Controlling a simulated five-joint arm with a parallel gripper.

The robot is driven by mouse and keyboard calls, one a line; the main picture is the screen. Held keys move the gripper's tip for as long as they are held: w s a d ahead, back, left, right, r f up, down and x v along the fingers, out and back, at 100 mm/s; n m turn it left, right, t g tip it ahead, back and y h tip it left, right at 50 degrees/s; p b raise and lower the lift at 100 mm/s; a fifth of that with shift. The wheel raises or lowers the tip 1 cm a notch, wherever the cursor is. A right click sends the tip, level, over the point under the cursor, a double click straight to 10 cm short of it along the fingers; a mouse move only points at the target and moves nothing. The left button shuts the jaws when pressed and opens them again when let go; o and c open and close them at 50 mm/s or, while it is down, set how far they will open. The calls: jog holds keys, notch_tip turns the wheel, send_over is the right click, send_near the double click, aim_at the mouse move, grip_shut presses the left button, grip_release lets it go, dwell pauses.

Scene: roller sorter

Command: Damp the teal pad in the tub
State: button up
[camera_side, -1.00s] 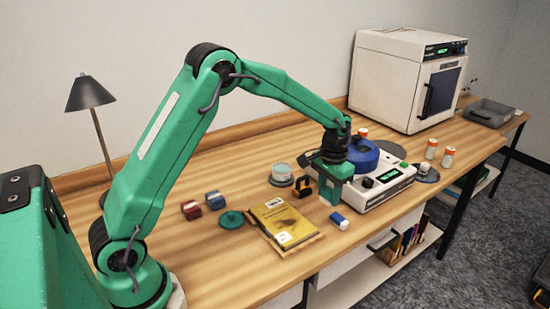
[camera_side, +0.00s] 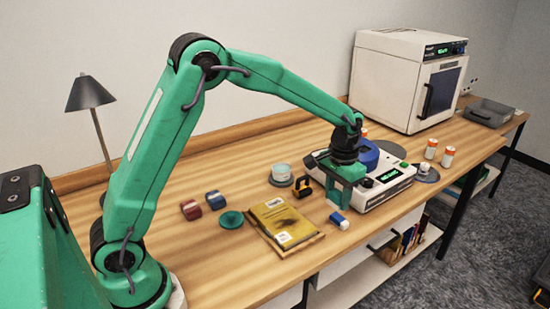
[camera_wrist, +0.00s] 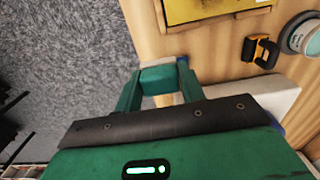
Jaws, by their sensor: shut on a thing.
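My gripper (camera_side: 342,196) is at the front left corner of the white device, above the table; in the wrist view its two green fingers (camera_wrist: 160,82) close on a small teal block, which looks like the teal pad (camera_wrist: 159,79). In the side view the fingers mostly hide the pad. A shallow round teal dish (camera_side: 231,220) lies on the table left of the yellow book. A pale round tub (camera_side: 281,172) stands behind the book, and its rim shows at the right of the wrist view (camera_wrist: 303,36). I cannot tell which of these two is the task's tub.
The white device (camera_side: 388,184) with a blue round top is beside my gripper. A blue-and-white block (camera_side: 338,220) is just below it. A yellow book (camera_side: 282,222), a black-and-yellow item (camera_side: 303,186) and red and blue blocks (camera_side: 191,209) lie to the left. The table's left back is clear.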

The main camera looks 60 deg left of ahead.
jog(key=o, duration=0.3)
jog(key=shift+c, duration=1.1)
send_over(319, 209)
notch_tip(319, 209, down, 7)
jog(key=shift+w, duration=0.1)
jog(key=shift+f, duration=0.3)
jog(key=shift+f, duration=1.55)
